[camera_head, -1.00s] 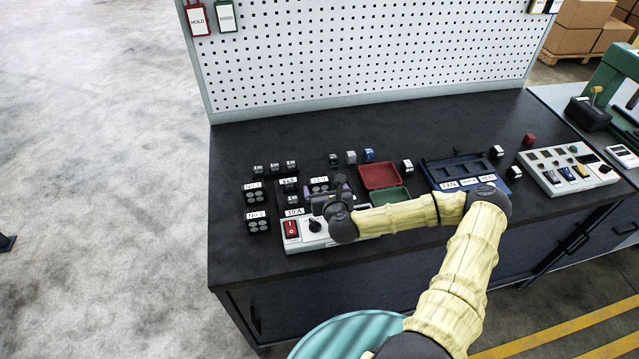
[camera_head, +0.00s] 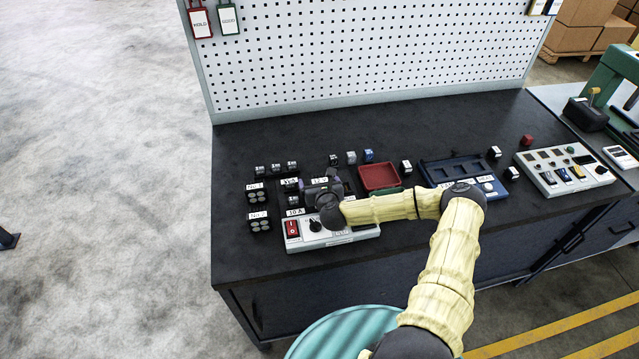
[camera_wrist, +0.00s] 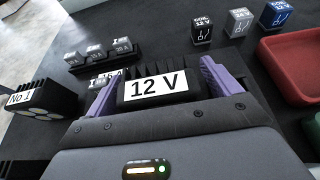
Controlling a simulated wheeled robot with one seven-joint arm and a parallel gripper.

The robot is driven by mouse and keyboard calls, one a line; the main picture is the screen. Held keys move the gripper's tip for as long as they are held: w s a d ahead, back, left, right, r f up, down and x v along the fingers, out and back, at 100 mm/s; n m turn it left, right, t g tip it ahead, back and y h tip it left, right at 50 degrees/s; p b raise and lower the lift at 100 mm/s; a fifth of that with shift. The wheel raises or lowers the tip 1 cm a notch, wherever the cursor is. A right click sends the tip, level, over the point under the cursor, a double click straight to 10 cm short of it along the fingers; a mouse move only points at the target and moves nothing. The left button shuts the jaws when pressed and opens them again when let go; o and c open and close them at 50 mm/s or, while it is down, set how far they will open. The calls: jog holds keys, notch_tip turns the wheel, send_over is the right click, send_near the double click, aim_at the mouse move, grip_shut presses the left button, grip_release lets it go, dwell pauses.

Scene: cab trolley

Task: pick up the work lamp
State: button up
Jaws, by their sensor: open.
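A black finned block labelled "12 V" (camera_wrist: 158,86) sits between the purple fingers of my gripper (camera_wrist: 160,80) in the wrist view. The fingers are open, one on each side of it; I cannot tell whether they touch it. In the head view my gripper (camera_head: 325,184) is low over the bench and hides most of this block. Two similar black lamp blocks with round lenses stand to the left: "No 1" (camera_head: 258,197), also in the wrist view (camera_wrist: 40,112), and "No 2" (camera_head: 259,224).
A grey box with a red switch (camera_head: 292,229) is below my wrist. Small fuse blocks (camera_head: 276,168) and relays (camera_head: 351,158) stand behind. A red tray (camera_head: 380,177) and a blue tray (camera_head: 435,172) are to the right. The bench's left front (camera_head: 245,262) is clear.

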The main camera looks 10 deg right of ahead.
aim_at(318, 175)
jog(key=shift+w+f, duration=0.15)
jog(key=shift+w, duration=0.15)
jog(key=c, duration=1.4)
notch_tip(318, 175, up, 10)
jog(key=shift+r+b, duration=0.1)
jog(key=shift+b, duration=1.05)
